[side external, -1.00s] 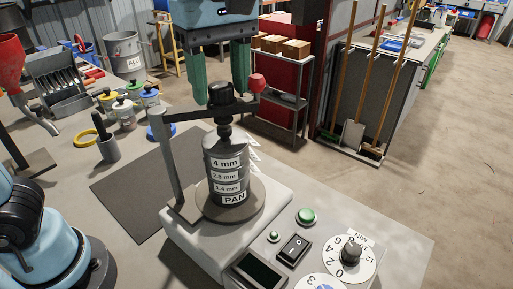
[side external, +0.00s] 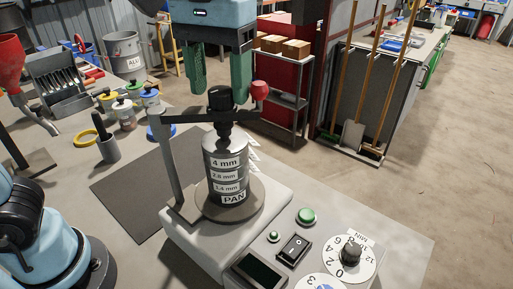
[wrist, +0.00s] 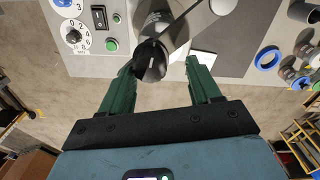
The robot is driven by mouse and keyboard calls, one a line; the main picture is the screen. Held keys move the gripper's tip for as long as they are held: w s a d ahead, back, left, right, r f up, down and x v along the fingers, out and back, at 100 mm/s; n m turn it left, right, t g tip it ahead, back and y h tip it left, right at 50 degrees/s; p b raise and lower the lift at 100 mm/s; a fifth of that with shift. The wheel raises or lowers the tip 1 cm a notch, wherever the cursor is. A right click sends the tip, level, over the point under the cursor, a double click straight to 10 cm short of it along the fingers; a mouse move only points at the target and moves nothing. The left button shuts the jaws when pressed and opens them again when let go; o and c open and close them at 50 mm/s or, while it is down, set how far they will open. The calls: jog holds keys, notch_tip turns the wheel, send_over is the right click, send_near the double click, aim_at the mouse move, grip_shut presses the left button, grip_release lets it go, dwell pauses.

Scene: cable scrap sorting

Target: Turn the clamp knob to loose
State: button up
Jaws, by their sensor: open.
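The black clamp knob (side external: 221,97) sits on the dark clamp bar (side external: 185,115) above the grey sieve stack (side external: 226,149). The stack is labelled 4 mm, 2.8 mm, 1.4 mm and PAN. My gripper (side external: 220,96) has its green fingers pointing down, one on each side of the knob's top. In the wrist view, the knob (wrist: 151,64) shows a pale mark on top and lies between my gripper's fingers (wrist: 161,64). It is nearer the left finger; a gap shows on the right. Contact on the left cannot be told. The fingers are apart.
A red ball handle (side external: 259,91) is at the bar's right end, close to my right finger. The bar's upright post (side external: 170,160) stands left. A green button (side external: 306,216), a switch and a numbered dial (side external: 348,258) are in front. A dark mat (side external: 130,190) lies left.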

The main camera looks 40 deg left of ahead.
jog(key=m, duration=0.4)
jog(key=shift+a, duration=0.1)
jog(key=m, duration=0.4)
jog(key=shift+m, duration=0.3)
jog(key=m, duration=0.4)
jog(key=shift+a, duration=0.1)
jog(key=m, duration=0.5)
jog(key=shift+w, duration=0.1)
notch_tip(320, 180, up, 12)
jog(key=a+f+n+t, duration=0.3)
jog(key=a+f+n, duration=0.4)
jog(key=f, duration=0.7)
jog(key=a+f+n+t+y, duration=0.1)
jog(key=a+f+n+t, duration=0.3)
jog(key=f, duration=0.9)
jog(key=shift+w+a+f+n, duration=0.35)
jog(key=shift+w+a+n, duration=0.1)
jog(key=shift+a+n, duration=1.15)
